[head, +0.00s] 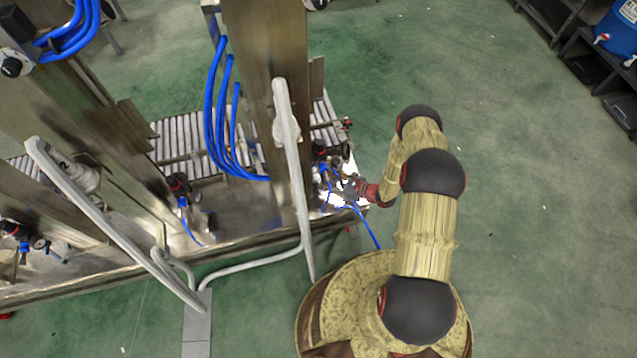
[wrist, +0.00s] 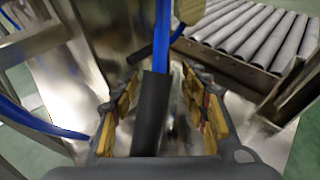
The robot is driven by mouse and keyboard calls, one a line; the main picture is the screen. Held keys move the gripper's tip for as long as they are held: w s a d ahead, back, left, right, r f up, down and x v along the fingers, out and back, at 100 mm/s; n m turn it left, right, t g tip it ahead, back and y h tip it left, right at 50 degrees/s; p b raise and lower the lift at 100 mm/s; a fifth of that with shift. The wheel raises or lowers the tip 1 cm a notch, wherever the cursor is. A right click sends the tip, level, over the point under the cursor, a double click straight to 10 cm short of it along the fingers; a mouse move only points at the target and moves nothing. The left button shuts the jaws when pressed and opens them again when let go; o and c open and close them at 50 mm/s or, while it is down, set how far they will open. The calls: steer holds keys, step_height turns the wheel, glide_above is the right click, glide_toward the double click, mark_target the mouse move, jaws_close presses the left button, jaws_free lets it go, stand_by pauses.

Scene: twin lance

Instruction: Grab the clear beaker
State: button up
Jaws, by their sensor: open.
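My gripper (wrist: 163,90) is open, its yellow-padded fingers apart over the shiny metal bench top. In the head view my gripper (head: 352,188) is small, at the bench's right end by the metal column. In the wrist view a dark upright cylinder (wrist: 150,112) stands between the fingers, nearer the left one. Right of it is a blurred, glassy-looking patch; I cannot tell whether it is the clear beaker or a reflection on the metal. I cannot make out the beaker for certain in either view.
Blue hoses (head: 215,110) hang by the metal column (head: 268,90). A roller conveyor (wrist: 245,38) lies beyond the gripper. A grey bent pipe rail (head: 291,150) stands in front of the column. The green floor (head: 520,220) at right is clear.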

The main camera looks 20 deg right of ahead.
steer(key=shift+w+a+f, duration=0.1)
steer(key=shift+w+a, duration=0.1)
steer(key=shift+c, duration=0.8)
steer(key=c, duration=0.6)
steer(key=shift+r, duration=0.25)
